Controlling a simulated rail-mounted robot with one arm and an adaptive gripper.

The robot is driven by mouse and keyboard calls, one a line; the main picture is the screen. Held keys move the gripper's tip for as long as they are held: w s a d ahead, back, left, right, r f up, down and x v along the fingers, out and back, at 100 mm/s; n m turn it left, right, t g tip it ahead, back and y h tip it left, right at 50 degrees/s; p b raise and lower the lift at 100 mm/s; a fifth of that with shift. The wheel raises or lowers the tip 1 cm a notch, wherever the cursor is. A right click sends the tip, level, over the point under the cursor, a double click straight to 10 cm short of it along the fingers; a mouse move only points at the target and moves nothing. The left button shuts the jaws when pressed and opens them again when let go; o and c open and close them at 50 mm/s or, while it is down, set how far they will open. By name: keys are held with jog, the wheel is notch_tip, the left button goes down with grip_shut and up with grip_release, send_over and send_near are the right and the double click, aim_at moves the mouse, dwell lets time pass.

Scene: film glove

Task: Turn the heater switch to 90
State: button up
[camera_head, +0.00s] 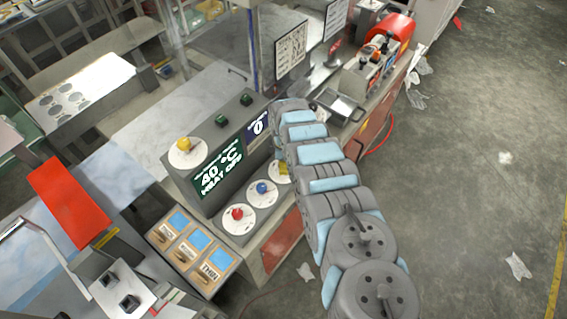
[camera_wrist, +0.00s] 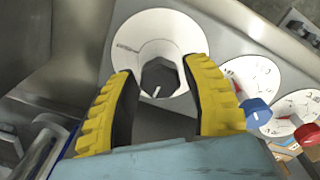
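A grey control box carries a lit display (camera_head: 219,169) reading 40 °C and HEAT OFF. Its lower ledge holds a row of white dials with a red knob (camera_head: 238,214), a blue knob (camera_head: 262,188) and a third dial (camera_head: 276,172), partly hidden by my arm. In the wrist view, a black knob (camera_wrist: 158,78) with a white pointer line sits in a white dial (camera_wrist: 140,38). My gripper (camera_wrist: 157,70) is open, its yellow fingers on either side of the black knob. I cannot tell whether they touch it. My gripper is mostly hidden in the head view (camera_head: 284,167).
The blue knob (camera_wrist: 258,112) and red knob (camera_wrist: 306,134) stand close to the right of my fingers. A yellow knob (camera_head: 184,144) and green buttons are on the box's top. A second display (camera_head: 258,125) reads 0. Labelled wooden compartments (camera_head: 190,247) stand at the front.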

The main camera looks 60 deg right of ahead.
grip_shut()
jog(key=m, duration=0.4)
jog(key=shift+p, duration=0.35)
jog(key=m+b, duration=0.1)
jog(key=m, duration=0.3)
jog(key=shift+f+m, duration=0.1)
jog(key=shift+m, duration=0.2)
jog(key=m+b, duration=0.2)
jog(key=m, duration=0.2)
jog(key=shift+m+b, duration=0.3)
jog(key=m+b, duration=0.3)
jog(key=m, duration=0.1)
jog(key=shift+m, duration=0.3)
